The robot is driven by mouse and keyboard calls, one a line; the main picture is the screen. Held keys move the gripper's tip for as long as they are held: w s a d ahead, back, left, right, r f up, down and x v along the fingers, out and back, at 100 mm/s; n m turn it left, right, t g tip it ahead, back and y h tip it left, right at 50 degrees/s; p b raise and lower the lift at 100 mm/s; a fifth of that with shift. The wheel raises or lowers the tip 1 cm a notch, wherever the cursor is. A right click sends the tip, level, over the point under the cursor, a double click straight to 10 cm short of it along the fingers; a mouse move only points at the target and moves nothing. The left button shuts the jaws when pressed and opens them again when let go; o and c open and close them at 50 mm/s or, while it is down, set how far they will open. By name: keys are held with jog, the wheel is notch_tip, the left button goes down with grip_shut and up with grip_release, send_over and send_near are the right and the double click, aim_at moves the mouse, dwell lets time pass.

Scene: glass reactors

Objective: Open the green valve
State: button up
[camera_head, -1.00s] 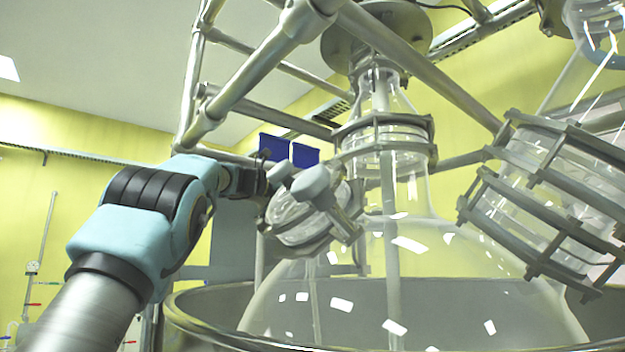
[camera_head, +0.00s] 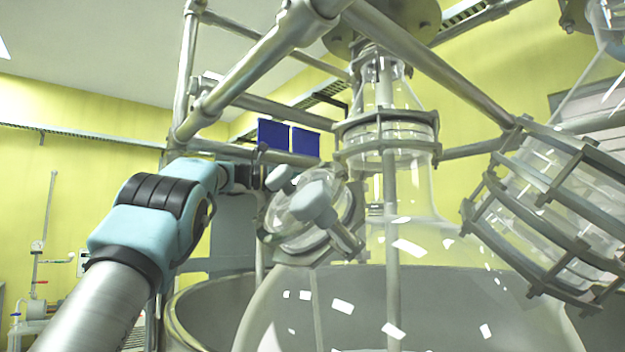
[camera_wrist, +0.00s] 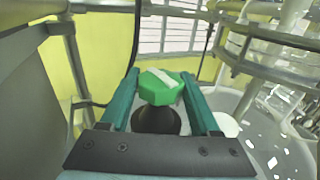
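The green valve (camera_wrist: 160,86) is a faceted green knob with a white stripe, seen in the wrist view. It sits between the two teal fingers of my gripper (camera_wrist: 160,74), near their tips. The fingers are apart and run close along the knob's left and right sides. I cannot tell whether they press on it. A black rounded part (camera_wrist: 156,121) shows just below the knob. In the head view my gripper (camera_head: 262,175) is small and partly hidden behind the glass port fittings, and the green valve is not discernible there.
A large glass vessel (camera_head: 420,255) with metal clamp rings stands right of my arm in a metal basin (camera_head: 178,325). Metal frame bars (camera_head: 255,62) cross above my arm. In the wrist view, a grey panel (camera_wrist: 35,110) is close on the left and a dark cable (camera_wrist: 133,40) hangs nearby.

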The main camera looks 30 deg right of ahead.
jog(key=c, duration=0.7)
jog(key=shift+f+b, duration=0.15)
jog(key=shift+b, duration=0.3)
jog(key=shift+c, duration=0.2)
jog(key=shift+s+t+b, duration=0.1)
jog(key=shift+t+b, duration=0.2)
jog(key=shift+b, duration=0.15)
jog(key=shift+n+t+b, duration=0.7)
jog(key=shift+t+b, duration=0.1)
jog(key=shift+b, duration=0.4)
jog(key=shift+n+t+h+b, duration=0.3)
jog(key=shift+n+t+b, duration=0.3)
jog(key=shift+t+b, duration=0.45)
jog(key=n+t+b, duration=0.2)
jog(key=t+b, duration=0.2)
jog(key=b, duration=0.1)
jog(key=shift+s+d+n, duration=0.1)
jog(key=shift+n, duration=0.3)
jog(key=shift+n+t, duration=0.5)
jog(key=shift+t, duration=0.35)
jog(key=o, duration=1.1)
jog(key=shift+w, duration=0.2)
